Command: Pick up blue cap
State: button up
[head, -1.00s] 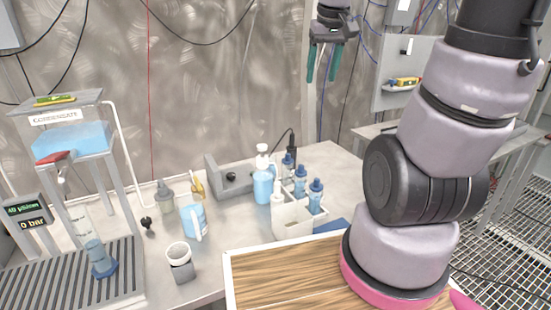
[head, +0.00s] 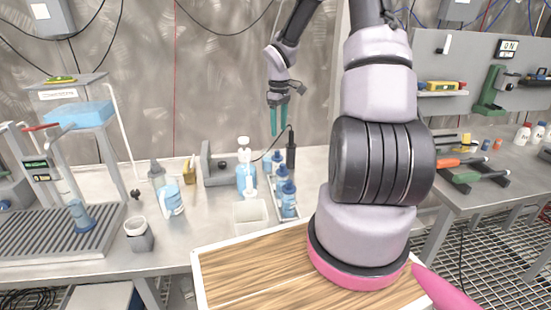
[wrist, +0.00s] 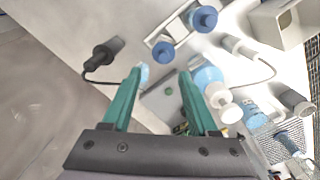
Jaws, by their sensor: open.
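Several small bottles with blue caps stand in a white rack (head: 277,212) on the steel bench. One blue cap (head: 288,187) is nearest, with another blue cap (head: 282,172) behind it. In the wrist view, one blue cap (wrist: 163,50) lies just beyond the fingertips and another blue cap (wrist: 205,17) is further up and right. My gripper (head: 279,131) hangs above and behind the rack, fingers pointing down, open and apart from the bottles. In the wrist view its green fingers (wrist: 160,75) are spread with no cap between them. A pale blue patch by the left fingertip is unclear.
A white open box (head: 250,214) and a wooden board (head: 260,275) are in front.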

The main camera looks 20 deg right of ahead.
aim_at(278, 151)
notch_tip(278, 151, down, 3)
jog(key=shift+f, duration=0.2)
jog(key=f, duration=0.4)
jog(key=shift+s+a, duration=0.15)
jog(key=shift+a, duration=0.2)
jog(key=shift+f, duration=0.7)
grip_shut()
